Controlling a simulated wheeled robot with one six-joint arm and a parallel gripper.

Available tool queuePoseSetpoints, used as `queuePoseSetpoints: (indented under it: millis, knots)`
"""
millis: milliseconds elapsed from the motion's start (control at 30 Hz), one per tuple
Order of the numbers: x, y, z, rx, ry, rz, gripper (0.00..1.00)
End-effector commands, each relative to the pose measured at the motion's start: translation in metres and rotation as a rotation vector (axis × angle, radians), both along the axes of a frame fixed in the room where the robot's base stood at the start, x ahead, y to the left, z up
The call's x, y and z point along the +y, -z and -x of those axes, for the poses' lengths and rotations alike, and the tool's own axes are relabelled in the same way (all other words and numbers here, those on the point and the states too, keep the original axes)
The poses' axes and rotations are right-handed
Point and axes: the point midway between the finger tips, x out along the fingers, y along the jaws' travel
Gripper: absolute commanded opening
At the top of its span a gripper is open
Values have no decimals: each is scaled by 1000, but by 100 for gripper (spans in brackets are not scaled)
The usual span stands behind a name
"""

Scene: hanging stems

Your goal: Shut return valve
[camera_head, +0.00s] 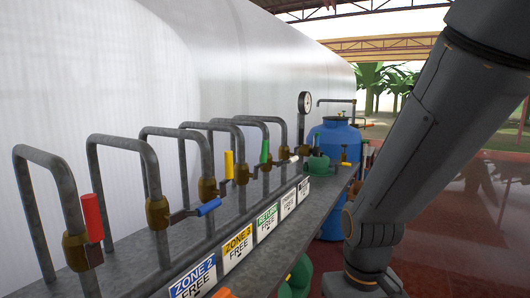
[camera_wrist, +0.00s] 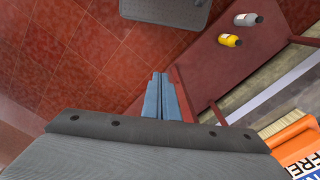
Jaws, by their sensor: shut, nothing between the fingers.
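The return valve (camera_head: 265,170) is on the pipe rack in the head view, in line with the green sign reading RETURN FREE (camera_head: 267,222). Its green handle (camera_head: 264,151) stands upright, along its pipe. My gripper (camera_wrist: 160,78) shows in the wrist view with its fingers together and nothing between them, above the red tiled floor. It is away from the valves. In the head view only my arm shows, on the right; the gripper is out of that picture. The return valve is not visible in the wrist view.
Neighbouring valves have a yellow upright handle (camera_head: 228,164), a blue level one (camera_head: 209,207), a white level one (camera_head: 290,160) and a red upright one (camera_head: 92,217). A blue tank (camera_head: 333,140) stands behind. Yellow (camera_wrist: 230,40) and white bottles (camera_wrist: 247,19) lie low down.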

Motion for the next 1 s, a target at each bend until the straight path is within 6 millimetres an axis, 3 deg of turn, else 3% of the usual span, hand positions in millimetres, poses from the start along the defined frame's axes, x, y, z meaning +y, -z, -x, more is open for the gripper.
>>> queuePoseSetpoints:
  millis: [133,267,400,500,600,733,833,1000]
  knots:
    - [-1,-14,-40,-150,-155,33,0]
    - [1,-49,-107,-406,-431,117,0]
    - [20,-113,-179,-722,-770,267,0]
    - [42,-166,-216,-936,-993,399,0]
    - [67,-216,-236,-1121,-1173,530,0]
    - [93,-266,-246,-1300,-1326,672,0]
    - [105,-288,-247,-1383,-1387,743,0]
    - [112,-301,-247,-1431,-1420,786,0]
